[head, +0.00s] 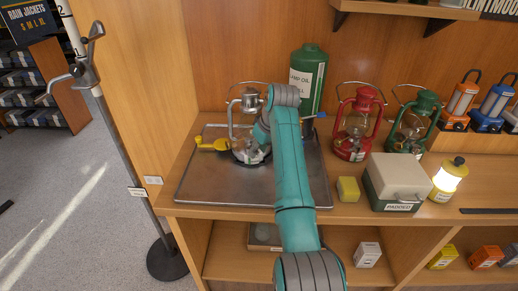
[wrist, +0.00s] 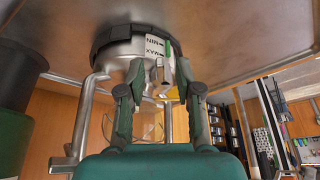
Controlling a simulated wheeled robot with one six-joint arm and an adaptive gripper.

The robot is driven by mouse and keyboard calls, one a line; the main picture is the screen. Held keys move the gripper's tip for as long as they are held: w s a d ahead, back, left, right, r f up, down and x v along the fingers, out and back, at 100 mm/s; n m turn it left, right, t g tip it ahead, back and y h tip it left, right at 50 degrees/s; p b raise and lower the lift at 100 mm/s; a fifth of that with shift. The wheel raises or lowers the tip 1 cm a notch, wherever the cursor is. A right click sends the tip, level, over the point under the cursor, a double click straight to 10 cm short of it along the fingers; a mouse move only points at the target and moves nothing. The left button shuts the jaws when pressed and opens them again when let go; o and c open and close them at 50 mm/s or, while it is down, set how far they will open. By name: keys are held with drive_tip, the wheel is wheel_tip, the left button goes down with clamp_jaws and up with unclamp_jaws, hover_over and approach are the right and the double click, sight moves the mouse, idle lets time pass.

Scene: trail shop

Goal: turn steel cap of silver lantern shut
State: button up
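The silver lantern (head: 248,103) stands upright on a metal tray (head: 225,188) in the head view, partly behind my arm. In the wrist view the scene is upside down: the lantern's round steel tank (wrist: 118,48) carries a MIN/MAX label (wrist: 158,46), with its side tubes below. My gripper (wrist: 161,72) is at the tank's side, its fingers apart on either side of a small, pale, unclear shape by the label. I cannot make out the steel cap clearly or tell whether a finger touches it. In the head view my gripper (head: 262,134) is at the lantern's lower right.
A yellow funnel-like item (head: 212,144) lies left of the lantern. A green oil can (head: 307,80) stands behind it.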

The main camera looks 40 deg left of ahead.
clamp_jaws()
drive_tip(key=shift+s, duration=0.1)
drive_tip(key=m, duration=0.1)
drive_tip(key=s+m+t, duration=0.1)
drive_tip(key=m, duration=0.1)
drive_tip(key=shift+s+a, duration=0.1)
drive_tip(key=shift+a, duration=0.25)
drive_tip(key=m, duration=0.2)
drive_tip(key=s+a+m+t+h, duration=0.1)
drive_tip(key=m, duration=0.2)
drive_tip(key=shift+s+a+t+h, duration=0.15)
drive_tip(key=shift+s+t+h, duration=0.05)
drive_tip(key=shift+t+h, duration=0.1)
drive_tip(key=m, duration=0.1)
drive_tip(key=a+m+h, duration=0.1)
drive_tip(key=m, duration=0.1)
drive_tip(key=a+m+h, duration=0.1)
drive_tip(key=m, duration=0.1)
drive_tip(key=shift+s+a+r+t, duration=0.1)
drive_tip(key=shift+s+t, duration=0.3)
drive_tip(key=shift+a+m+h, duration=0.4)
drive_tip(key=shift+a+m, duration=0.05)
drive_tip(key=shift+m, duration=0.7)
drive_tip(key=shift+a+m+h, duration=0.4)
drive_tip(key=shift+m, duration=0.75)
drive_tip(key=shift+w+a+m, duration=0.1)
drive_tip(key=shift+m, duration=0.2)
